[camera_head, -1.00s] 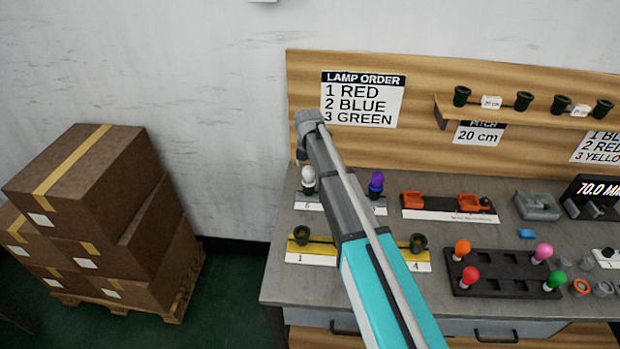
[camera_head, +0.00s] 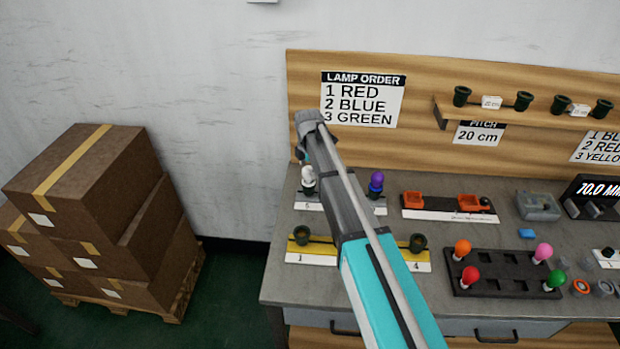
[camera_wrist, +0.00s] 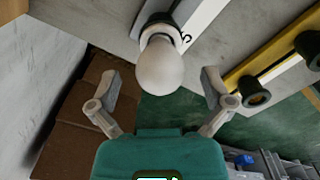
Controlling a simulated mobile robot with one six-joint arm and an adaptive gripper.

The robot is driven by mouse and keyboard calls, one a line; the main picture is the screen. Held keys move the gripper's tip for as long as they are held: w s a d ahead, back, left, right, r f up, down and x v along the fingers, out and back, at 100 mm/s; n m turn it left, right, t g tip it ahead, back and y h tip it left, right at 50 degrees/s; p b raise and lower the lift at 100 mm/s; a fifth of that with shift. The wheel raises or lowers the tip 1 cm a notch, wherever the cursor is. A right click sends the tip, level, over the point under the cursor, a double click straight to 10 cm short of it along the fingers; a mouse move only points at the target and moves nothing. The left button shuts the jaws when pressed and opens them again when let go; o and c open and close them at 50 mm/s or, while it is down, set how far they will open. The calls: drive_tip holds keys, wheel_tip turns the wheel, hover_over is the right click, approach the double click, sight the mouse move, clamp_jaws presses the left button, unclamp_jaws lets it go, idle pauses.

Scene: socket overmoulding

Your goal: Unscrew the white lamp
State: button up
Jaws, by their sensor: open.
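The white lamp (camera_head: 308,175) stands upright in a dark socket on a pale strip at the back left of the bench. In the wrist view the white lamp (camera_wrist: 160,64) is large and near the centre, with its socket behind it. My gripper (camera_wrist: 159,88) is open, with one finger to each side of the bulb and a gap on both sides. Neither finger appears to touch it. In the head view my arm hides most of the gripper, and the gripper end is just above and beside the lamp.
A purple lamp (camera_head: 376,183) stands right of my arm. Empty sockets sit on the yellow strip (camera_head: 311,258) in front. A dark tray (camera_head: 505,285) holds several coloured lamps. A wooden backboard (camera_head: 430,75) rises behind the bench. Stacked boxes (camera_head: 100,220) stand on the floor at left.

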drive_tip(key=shift+m, duration=0.3)
drive_tip(key=m, duration=0.4)
drive_tip(key=shift+m, duration=0.3)
idle(0.7)
drive_tip(key=m, duration=0.4)
drive_tip(key=shift+m, duration=0.3)
